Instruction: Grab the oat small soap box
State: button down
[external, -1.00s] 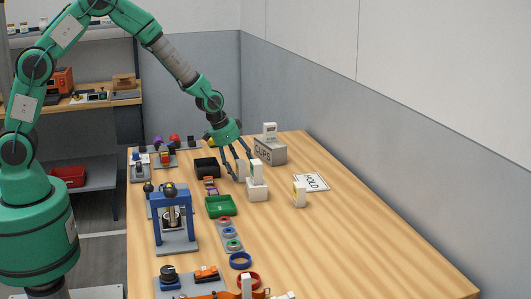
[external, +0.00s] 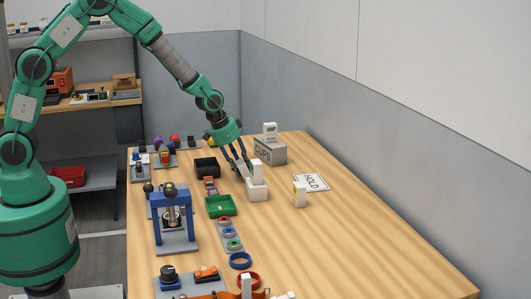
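My gripper (external: 243,168) points down over the middle of the table. Its dark fingers look apart, just left of and very close to an upright small white box (external: 257,171) with a green mark, which stands on a white block (external: 258,191). A pale grey-white shape (external: 240,174) shows by the fingertips, partly hidden by them. Another small pale box (external: 299,195) with a yellowish mark stands to the right. I cannot tell from colour which box is the oat one, nor whether the fingers touch anything.
A grey CUPS box (external: 270,152) with a small white box (external: 270,131) on top stands behind. A HOLD card (external: 311,182) lies to the right. A black bin (external: 207,167), a green tray (external: 220,207) and a blue press (external: 172,220) stand left. The right front is clear.

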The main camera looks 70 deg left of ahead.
aim_at(241, 160)
dwell(0.4)
jog(key=shift+r, duration=0.35)
notch_tip(241, 160, up, 3)
jog(key=shift+r+p, duration=0.1)
jog(key=shift+p, duration=0.55)
jog(key=s+d+r+p, duration=0.1)
jog(key=s, duration=1.5)
jog(key=shift+d, duration=0.3)
jog(key=shift+w, duration=0.15)
